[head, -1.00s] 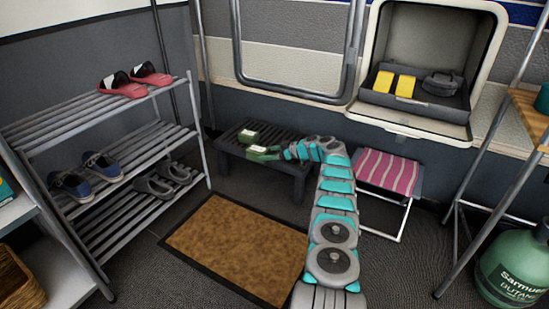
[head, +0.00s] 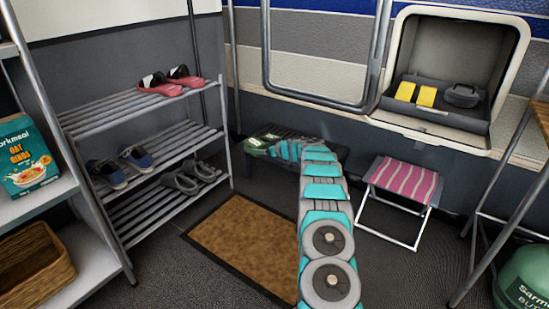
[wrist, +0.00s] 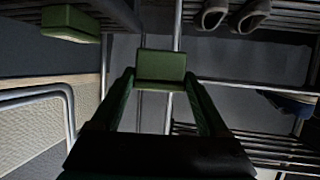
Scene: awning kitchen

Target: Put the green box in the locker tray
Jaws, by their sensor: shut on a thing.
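My gripper (wrist: 160,82) is shut on a green box (wrist: 161,64), with a finger at each side of it in the wrist view. A second green box (wrist: 70,24) shows at the upper left of that view. In the head view, my arm reaches to the low dark bench and its end covers part of the bench top. Green (head: 257,144) shows just left of the arm's end; which box this is, I cannot tell.
A shoe rack (head: 150,138) with several shoes stands left of the bench. A brown mat (head: 245,240) lies on the floor. A pink striped stool (head: 405,180) stands below the hatch. A metal-legged stand and green gas bottle (head: 525,280) are at right. Shelves stand at far left.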

